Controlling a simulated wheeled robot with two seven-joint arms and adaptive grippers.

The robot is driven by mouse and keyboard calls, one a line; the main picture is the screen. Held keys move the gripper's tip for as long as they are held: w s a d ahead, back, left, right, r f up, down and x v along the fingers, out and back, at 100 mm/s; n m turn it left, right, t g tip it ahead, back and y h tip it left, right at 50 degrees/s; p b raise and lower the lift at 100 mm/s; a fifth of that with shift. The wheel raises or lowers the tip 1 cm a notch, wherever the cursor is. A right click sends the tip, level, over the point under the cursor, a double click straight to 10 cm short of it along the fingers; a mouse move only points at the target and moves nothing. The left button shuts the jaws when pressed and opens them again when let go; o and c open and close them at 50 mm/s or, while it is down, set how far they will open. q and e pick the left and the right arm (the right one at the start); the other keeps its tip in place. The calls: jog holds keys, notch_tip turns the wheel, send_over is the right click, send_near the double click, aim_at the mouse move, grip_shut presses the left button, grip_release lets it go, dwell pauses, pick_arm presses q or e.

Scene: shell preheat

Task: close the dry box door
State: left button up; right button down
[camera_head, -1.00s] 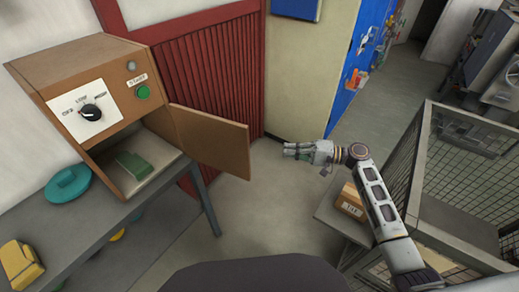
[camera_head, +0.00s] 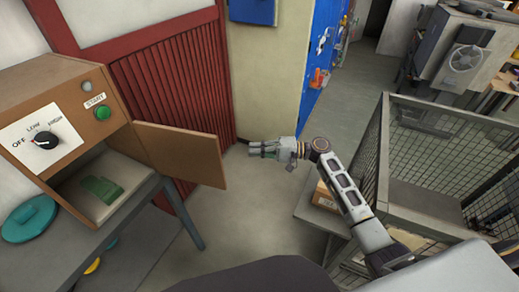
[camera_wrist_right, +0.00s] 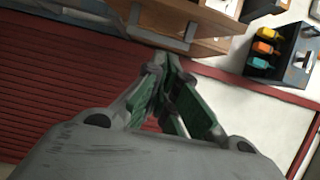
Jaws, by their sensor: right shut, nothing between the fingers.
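The dry box (camera_head: 60,82) is a brown cabinet on the bench at the left of the head view. Its door (camera_head: 181,154) stands open, swung out to the right of the opening. A green object (camera_head: 101,189) lies inside on a pale surface. My right gripper (camera_head: 252,149) is shut and empty, to the right of the door's free edge and apart from it in the head view. In the right wrist view its green fingers (camera_wrist_right: 170,85) meet below a brown wooden panel with a grey handle-like piece; contact cannot be told. My left gripper is not in view.
A teal round lid (camera_head: 30,217) lies on the bench (camera_head: 125,225). A wire-mesh cage (camera_head: 430,160) and a low table with a cardboard box (camera_head: 325,196) stand at the right. The floor (camera_head: 235,225) between is clear.

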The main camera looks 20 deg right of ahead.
jog(key=s+a+p, duration=0.1)
jog(key=a+p, duration=0.2)
jog(key=a, duration=0.6)
jog(key=shift+s, duration=0.2)
jog(key=shift+s, duration=0.1)
dwell(0.6)
